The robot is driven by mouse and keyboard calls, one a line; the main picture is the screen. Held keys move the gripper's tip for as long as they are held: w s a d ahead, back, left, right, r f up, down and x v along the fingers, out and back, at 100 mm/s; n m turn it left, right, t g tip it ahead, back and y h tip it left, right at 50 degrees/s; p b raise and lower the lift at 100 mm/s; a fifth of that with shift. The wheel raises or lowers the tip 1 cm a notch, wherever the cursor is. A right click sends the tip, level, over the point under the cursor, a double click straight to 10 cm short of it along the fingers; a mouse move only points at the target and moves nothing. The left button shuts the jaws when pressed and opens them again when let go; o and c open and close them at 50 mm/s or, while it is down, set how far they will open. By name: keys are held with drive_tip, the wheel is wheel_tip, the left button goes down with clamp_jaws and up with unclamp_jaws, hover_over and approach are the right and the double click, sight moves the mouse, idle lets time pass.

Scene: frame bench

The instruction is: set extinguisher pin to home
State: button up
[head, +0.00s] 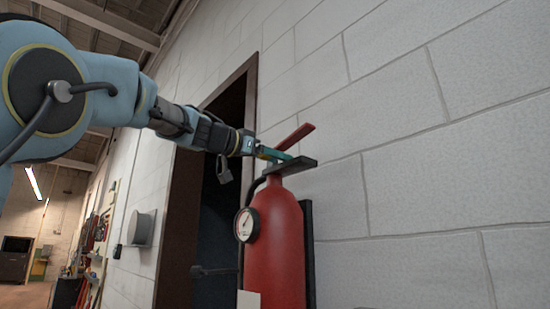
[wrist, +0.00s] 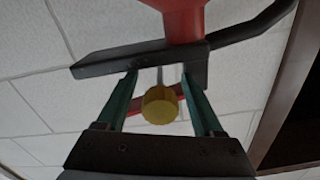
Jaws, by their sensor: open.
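The red fire extinguisher (head: 275,245) stands upright against the wall, with a black handle (head: 300,164) and a raised red lever (head: 295,138). In the wrist view its neck (wrist: 185,18) is at the top, and the black handle (wrist: 110,58) crosses below it. The pin has a yellow round head (wrist: 160,106) and a thin grey shaft that runs to the handle; how deep it sits is unclear. My gripper (wrist: 159,76) is open, its teal fingers on either side of the pin, with gaps. In the head view my gripper (head: 274,153) is at the handle and hides the pin.
A round gauge (head: 246,224) and a black hose are on the extinguisher's left side. A dark doorway (head: 222,180) is behind my arm. The white block wall (head: 430,130) to the right is bare. A grey wall box (head: 141,228) is farther left.

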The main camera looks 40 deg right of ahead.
drive_tip(key=a+b, duration=0.5)
drive_tip(key=a, duration=0.5)
drive_tip(key=shift+w+a, duration=0.3)
drive_tip(key=shift+a, duration=0.1)
drive_tip(key=shift+f, duration=0.1)
